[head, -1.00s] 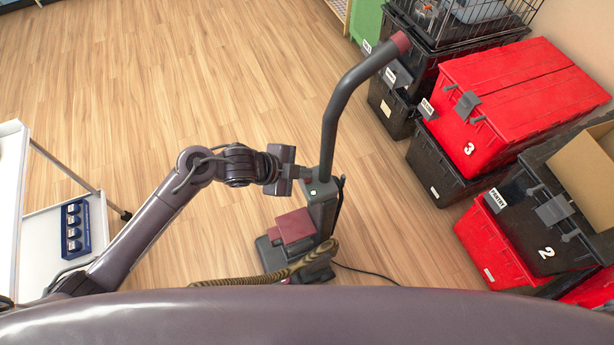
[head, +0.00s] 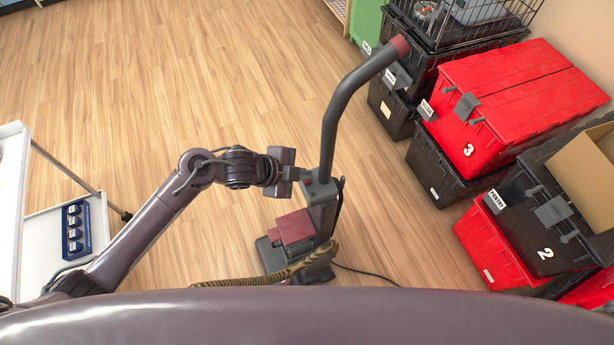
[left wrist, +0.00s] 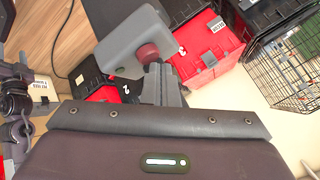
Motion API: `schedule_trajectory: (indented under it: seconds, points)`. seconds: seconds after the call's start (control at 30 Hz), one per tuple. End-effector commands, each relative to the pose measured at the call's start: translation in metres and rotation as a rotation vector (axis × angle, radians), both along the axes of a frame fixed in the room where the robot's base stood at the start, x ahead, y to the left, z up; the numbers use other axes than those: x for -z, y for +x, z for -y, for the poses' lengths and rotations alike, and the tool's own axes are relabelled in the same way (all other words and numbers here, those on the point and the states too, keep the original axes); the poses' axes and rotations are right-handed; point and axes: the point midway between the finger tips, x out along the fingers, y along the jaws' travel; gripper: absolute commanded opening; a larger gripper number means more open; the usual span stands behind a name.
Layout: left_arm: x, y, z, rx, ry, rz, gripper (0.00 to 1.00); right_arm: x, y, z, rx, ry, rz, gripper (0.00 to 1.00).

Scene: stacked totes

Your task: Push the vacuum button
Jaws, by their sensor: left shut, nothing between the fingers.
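The upright vacuum (head: 322,205) stands on the floor in the middle of the head view. It has a dark grey bent handle and a dark red block low on its body. In the left wrist view its grey top (left wrist: 126,42) shows a dark red round button (left wrist: 146,53). My left gripper (head: 307,176) is at the vacuum's top, beside the handle's foot. It is shut and empty. In the left wrist view its fingertips (left wrist: 157,66) are at the button's edge and seem to touch it; the exact contact is hard to tell. My right gripper is not in view.
Red and black totes (head: 520,100) are stacked along the right, with an open cardboard box (head: 590,170) on one. A ribbed hose (head: 265,276) and a cable (head: 365,271) lie by the vacuum. A white cart (head: 40,225) stands at left. The wooden floor behind is clear.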

Motion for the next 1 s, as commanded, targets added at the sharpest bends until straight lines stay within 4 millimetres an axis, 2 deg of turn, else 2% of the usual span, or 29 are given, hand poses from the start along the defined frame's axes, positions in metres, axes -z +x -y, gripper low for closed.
schedule_trajectory:
  seconds: [0.33,0.83,1.0]
  points:
    - [-0.004,0.000,0.000,-0.001,0.000,0.001,0.00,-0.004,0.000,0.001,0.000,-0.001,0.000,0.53]
    - [-0.054,0.001,0.000,-0.001,-0.002,0.001,0.00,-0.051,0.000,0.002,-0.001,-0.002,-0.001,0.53]
    - [-0.062,0.000,0.000,0.000,-0.001,0.001,0.00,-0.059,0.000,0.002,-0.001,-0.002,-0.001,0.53]
